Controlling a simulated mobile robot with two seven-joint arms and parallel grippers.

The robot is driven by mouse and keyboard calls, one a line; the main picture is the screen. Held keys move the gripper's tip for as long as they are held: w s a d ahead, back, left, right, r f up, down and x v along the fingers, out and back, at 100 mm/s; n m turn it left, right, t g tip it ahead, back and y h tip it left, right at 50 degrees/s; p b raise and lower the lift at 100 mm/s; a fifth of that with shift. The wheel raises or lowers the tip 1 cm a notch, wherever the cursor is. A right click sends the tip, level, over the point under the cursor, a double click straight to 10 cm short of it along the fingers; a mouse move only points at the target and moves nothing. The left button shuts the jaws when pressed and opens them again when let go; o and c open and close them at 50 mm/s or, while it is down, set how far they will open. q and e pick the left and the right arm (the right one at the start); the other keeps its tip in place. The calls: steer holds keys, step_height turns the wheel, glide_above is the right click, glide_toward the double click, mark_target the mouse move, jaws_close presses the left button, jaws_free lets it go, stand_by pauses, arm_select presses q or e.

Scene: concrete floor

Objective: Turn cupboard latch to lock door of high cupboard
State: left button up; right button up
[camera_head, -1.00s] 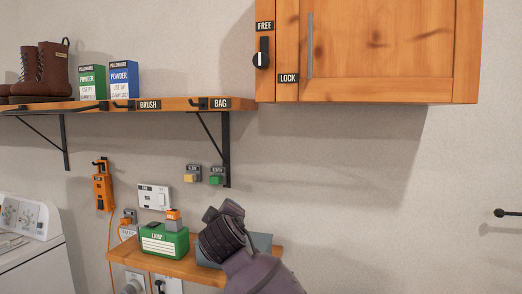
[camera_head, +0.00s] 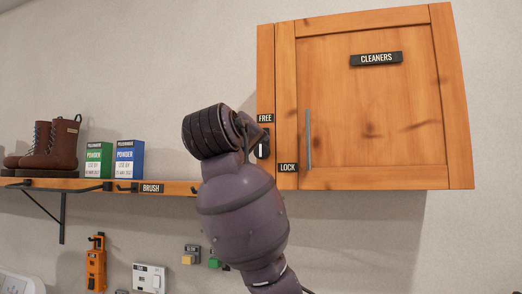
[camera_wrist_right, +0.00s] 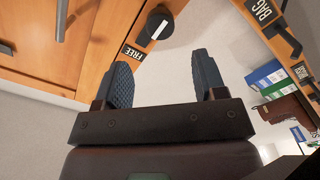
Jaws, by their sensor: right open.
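The wooden high cupboard (camera_head: 375,110) hangs on the wall with its door closed flush. Its black latch knob (camera_head: 262,145) with a white stripe sits on the left frame strip, between the FREE label (camera_head: 265,118) and the LOCK label (camera_head: 287,168). The stripe looks roughly upright, and my right arm partly covers the knob. In the right wrist view the round knob (camera_wrist_right: 157,24) lies just beyond my right gripper (camera_wrist_right: 161,62), whose two fingers are open, apart and empty. In the head view my right gripper (camera_head: 252,132) is mostly hidden behind the wrist. My left gripper is out of view.
A vertical bar handle (camera_head: 308,140) stands on the door near the latch. A shelf (camera_head: 70,184) with boots (camera_head: 55,145) and two powder boxes (camera_head: 128,160) lies to the left. Wall switches (camera_head: 190,255) are below. The wall right of my arm is clear.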

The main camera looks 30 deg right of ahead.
mark_target(260, 151)
steer(key=p+x, duration=0.2)
steer(key=x, duration=0.7)
steer(key=shift+w+d, duration=0.25)
steer(key=shift+w, duration=0.05)
steer(key=shift+f, duration=0.1)
steer(key=c, duration=0.9)
